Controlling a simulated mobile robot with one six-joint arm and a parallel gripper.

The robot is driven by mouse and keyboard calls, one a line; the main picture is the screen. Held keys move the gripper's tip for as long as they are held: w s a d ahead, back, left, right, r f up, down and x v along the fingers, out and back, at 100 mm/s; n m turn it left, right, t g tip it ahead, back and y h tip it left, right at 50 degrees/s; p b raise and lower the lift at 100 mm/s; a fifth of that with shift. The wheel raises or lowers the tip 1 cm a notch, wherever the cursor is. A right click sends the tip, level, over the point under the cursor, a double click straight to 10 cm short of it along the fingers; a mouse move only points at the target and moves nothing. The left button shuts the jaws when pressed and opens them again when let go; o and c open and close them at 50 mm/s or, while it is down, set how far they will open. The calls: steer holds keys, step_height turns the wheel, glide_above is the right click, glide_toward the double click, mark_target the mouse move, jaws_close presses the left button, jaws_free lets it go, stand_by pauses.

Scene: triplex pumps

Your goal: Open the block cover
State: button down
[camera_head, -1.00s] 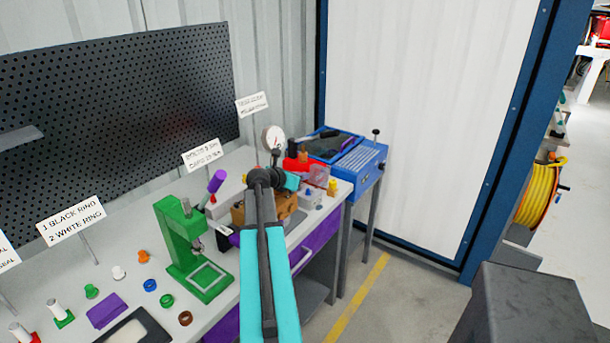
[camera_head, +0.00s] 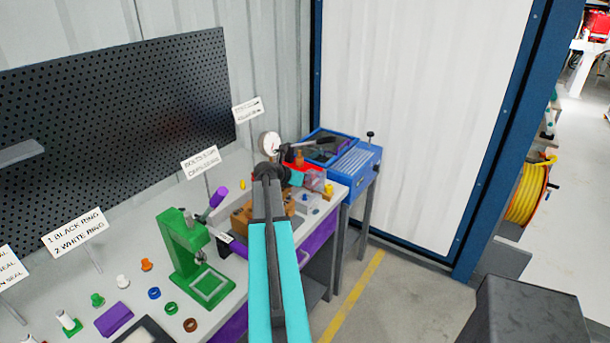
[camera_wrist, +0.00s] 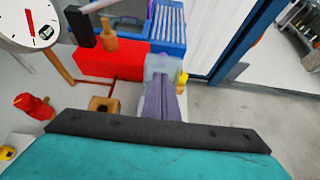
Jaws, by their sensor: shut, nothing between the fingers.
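A pale, see-through cover (camera_head: 316,180) stands at the right end of the bench, beside a red block. I take it for the block cover. It also shows in the wrist view, as a greyish clear shape (camera_wrist: 162,62) at the right end of the red block (camera_wrist: 112,60). My gripper (camera_wrist: 162,82) is shut and empty, its narrow grey-purple fingers pointing at the cover. The fingertips overlap the cover in the picture; I cannot tell whether they touch. In the head view my arm and teal hand hide the fingers and part of the block.
A round gauge (camera_head: 269,144) stands close to my wrist. A black-handled lever (camera_wrist: 78,26) and an orange peg (camera_wrist: 109,38) rise behind the red block. A blue toolbox stand (camera_head: 355,165) adjoins the bench. A green press (camera_head: 190,250) stands left of my arm.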

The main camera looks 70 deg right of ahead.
steer(key=shift+s+d+r+p, duration=0.1)
steer(key=shift+d+r+p, duration=0.15)
steer(key=shift+d, duration=0.35)
steer(key=shift+d+r+p, duration=0.1)
steer(key=shift+d+p, duration=0.25)
steer(key=shift+d, duration=0.2)
steer(key=a+r+p, duration=0.5)
steer(key=r+p, duration=0.1)
steer(key=r, duration=0.2)
steer(key=shift+w+r+p, duration=0.3)
steer(key=shift+w, duration=0.15)
steer(key=shift+s+f, duration=0.1)
stand_by(0.7)
